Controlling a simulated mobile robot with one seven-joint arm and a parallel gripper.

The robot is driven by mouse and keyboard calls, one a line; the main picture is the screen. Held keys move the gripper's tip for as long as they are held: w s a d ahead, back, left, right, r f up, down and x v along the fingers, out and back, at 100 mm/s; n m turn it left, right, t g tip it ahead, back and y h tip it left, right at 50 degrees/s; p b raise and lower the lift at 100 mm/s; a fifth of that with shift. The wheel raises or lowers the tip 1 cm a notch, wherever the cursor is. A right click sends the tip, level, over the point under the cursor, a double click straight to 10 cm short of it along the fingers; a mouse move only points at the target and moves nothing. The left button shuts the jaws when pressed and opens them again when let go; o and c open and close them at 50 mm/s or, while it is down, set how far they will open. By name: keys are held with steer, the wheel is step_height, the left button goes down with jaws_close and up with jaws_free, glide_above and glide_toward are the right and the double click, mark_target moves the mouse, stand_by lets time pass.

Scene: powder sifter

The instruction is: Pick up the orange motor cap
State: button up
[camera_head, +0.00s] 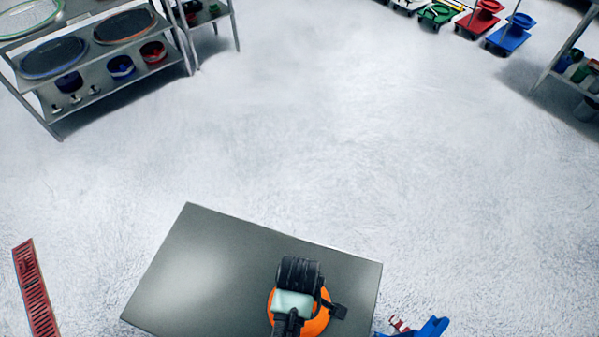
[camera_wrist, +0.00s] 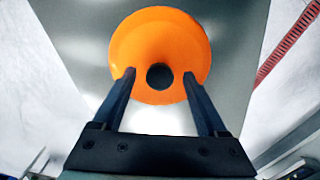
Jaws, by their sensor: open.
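In the head view the orange cap (camera_head: 318,322) is partly hidden under my wrist. In the head view the fingertips are hidden by my arm.
The table's left and back parts are bare. A blue object (camera_head: 430,328) sits low beside the table's right edge. A red floor grate (camera_head: 36,290) lies at the left. Shelves (camera_head: 110,90) with sieves stand at the back left, with open floor between.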

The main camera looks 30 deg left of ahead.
steer(key=shift+f, duration=0.2)
jaws_close()
stand_by(0.3)
steer(key=shift+r, duration=0.1)
stand_by(0.9)
